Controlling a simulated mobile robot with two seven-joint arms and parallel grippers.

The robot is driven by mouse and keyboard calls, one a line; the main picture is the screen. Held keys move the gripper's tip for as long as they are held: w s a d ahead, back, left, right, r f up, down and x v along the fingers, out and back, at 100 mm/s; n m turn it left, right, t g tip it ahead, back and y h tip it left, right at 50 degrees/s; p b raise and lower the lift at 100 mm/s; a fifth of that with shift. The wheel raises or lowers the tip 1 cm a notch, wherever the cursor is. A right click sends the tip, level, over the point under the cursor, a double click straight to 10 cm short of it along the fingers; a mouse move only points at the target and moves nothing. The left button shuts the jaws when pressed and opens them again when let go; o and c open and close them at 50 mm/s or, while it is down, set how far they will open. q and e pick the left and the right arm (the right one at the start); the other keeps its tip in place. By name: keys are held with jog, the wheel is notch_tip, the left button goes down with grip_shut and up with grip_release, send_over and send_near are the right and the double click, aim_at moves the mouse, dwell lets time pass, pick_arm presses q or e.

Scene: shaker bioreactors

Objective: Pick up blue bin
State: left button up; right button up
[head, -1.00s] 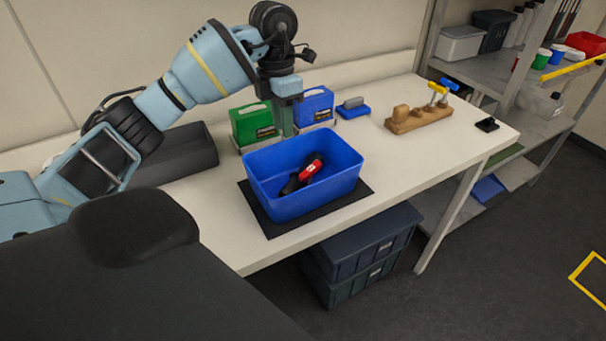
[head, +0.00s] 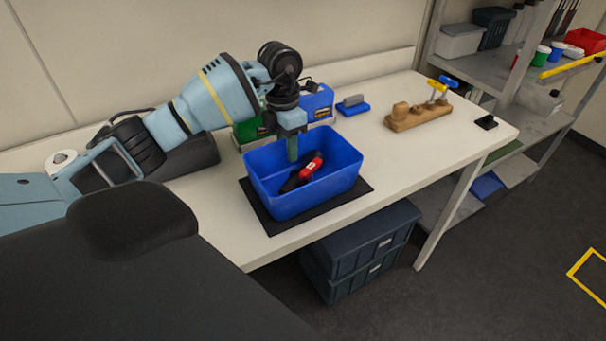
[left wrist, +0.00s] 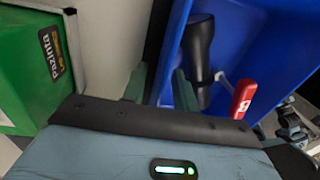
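The blue bin (head: 300,199) stands upright on a black mat (head: 262,217) on the white table. A black and red tool (head: 305,172) lies inside it. My left gripper (head: 290,148) points down at the bin's far wall, with one finger showing inside the bin. In the left wrist view, my left gripper (left wrist: 160,86) is open. One finger is outside the wall of the blue bin (left wrist: 265,45) and the other is inside, with the wall between them. The tool (left wrist: 203,60) shows beside the inner finger. My right gripper is not in view.
A green box (head: 252,128) and a blue box (head: 318,104) stand close behind the bin, partly hidden by my arm. A wooden block holder (head: 418,118) sits to the right. The table between bin and holder is clear. Dark crates (head: 362,250) are below.

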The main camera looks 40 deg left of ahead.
pick_arm(q)
jog(key=shift+c, duration=0.3)
grip_shut()
jog(key=shift+r, duration=0.15)
jog(key=shift+r, duration=1.6)
jog(key=s+d+r, duration=0.1)
jog(key=s+d, duration=0.8)
jog(key=s, duration=0.4)
jog(key=shift+d+r+b, duration=0.15)
jog(key=shift+r+b, duration=0.15)
jog(key=shift+b, duration=0.05)
